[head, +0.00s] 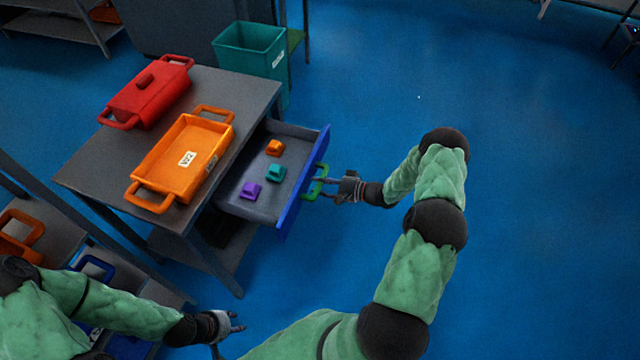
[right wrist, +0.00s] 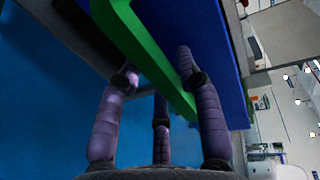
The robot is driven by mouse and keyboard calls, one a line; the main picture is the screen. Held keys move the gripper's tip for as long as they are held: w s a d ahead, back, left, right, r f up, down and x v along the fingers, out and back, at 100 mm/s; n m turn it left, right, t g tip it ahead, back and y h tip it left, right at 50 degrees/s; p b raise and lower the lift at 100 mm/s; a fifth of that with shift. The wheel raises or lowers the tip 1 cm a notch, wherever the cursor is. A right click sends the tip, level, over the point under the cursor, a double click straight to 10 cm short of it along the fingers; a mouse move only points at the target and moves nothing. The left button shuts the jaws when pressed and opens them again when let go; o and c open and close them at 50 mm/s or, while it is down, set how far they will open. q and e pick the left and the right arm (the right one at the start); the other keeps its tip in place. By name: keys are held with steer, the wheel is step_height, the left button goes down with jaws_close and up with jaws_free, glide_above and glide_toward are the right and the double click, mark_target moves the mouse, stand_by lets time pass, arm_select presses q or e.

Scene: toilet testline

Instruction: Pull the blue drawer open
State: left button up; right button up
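The blue drawer (head: 304,187) stands pulled well out of the right side of the grey table. Inside it lie an orange block (head: 274,147), a teal block (head: 276,173) and a purple block (head: 250,190). The drawer's green handle (head: 321,177) is on its blue front. My right gripper (head: 322,187) is at this handle, with fingers on either side of it in the right wrist view (right wrist: 157,75). Whether they press on it is unclear. My left gripper (head: 236,324) is open and empty, low in front of the table.
On the grey table (head: 255,88) sit a red lidded box (head: 150,95) and an orange tray (head: 180,160). A teal bin (head: 250,50) stands behind it. Orange and blue containers are on a low rack at lower left. The blue floor (head: 540,180) at right is clear.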

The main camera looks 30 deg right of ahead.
stand_by(0.3)
steer(key=v, duration=1.2)
steer(key=shift+f, duration=0.1)
stand_by(0.3)
